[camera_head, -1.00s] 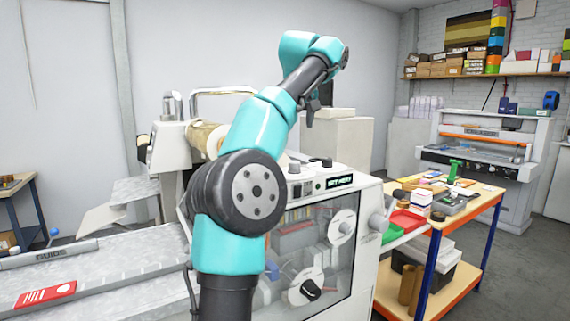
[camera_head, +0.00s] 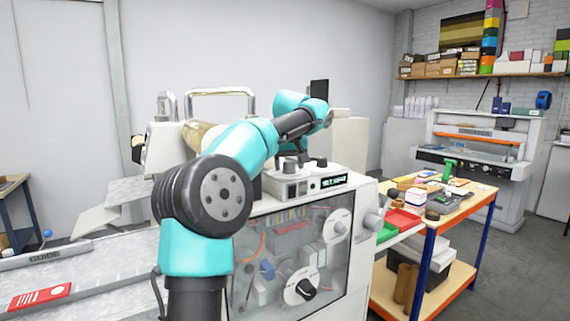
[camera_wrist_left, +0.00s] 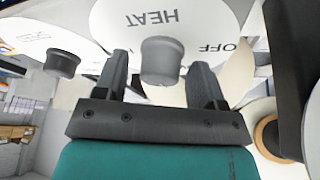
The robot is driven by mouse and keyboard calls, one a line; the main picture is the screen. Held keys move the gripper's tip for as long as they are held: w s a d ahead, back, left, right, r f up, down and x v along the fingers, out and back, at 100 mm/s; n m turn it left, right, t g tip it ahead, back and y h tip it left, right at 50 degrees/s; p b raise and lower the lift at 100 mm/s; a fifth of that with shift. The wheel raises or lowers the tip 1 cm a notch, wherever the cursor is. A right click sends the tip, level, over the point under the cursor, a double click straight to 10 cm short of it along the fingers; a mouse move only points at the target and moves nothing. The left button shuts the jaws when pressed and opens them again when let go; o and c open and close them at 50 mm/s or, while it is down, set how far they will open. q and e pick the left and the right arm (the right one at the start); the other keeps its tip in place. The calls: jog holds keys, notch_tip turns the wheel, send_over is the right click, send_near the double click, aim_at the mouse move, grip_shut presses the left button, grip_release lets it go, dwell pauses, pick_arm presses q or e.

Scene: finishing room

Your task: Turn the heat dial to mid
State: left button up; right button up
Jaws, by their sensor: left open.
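The heat dial (camera_wrist_left: 163,60) is a grey knob on a white round face printed HEAT and OFF, in the left wrist view. My left gripper (camera_wrist_left: 160,72) is open, with one dark finger on each side of this knob and gaps visible between. In the head view, two dark knobs (camera_head: 318,163) stand on the control box (camera_head: 300,184) atop the machine. My left arm reaches over from the left, its end just above the box, and the arm partly hides the fingers. My right gripper is not in view.
A second dark knob (camera_wrist_left: 62,63) stands left of the gripper in the wrist view. The box has a lit display (camera_head: 333,181), too blurred to read. A metal rail (camera_head: 220,92) and roll (camera_head: 200,136) stand behind the arm. A cluttered bench (camera_head: 465,205) is at right.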

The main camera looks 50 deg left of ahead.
pick_arm(q)
jog(key=c, duration=0.9)
jog(key=shift+m, duration=0.3)
jog(key=m+t+h, duration=0.1)
jog(key=m, duration=0.2)
jog(key=shift+m+t+h, duration=0.3)
jog(key=shift+m+h, duration=0.5)
jog(key=shift+m, duration=1.3)
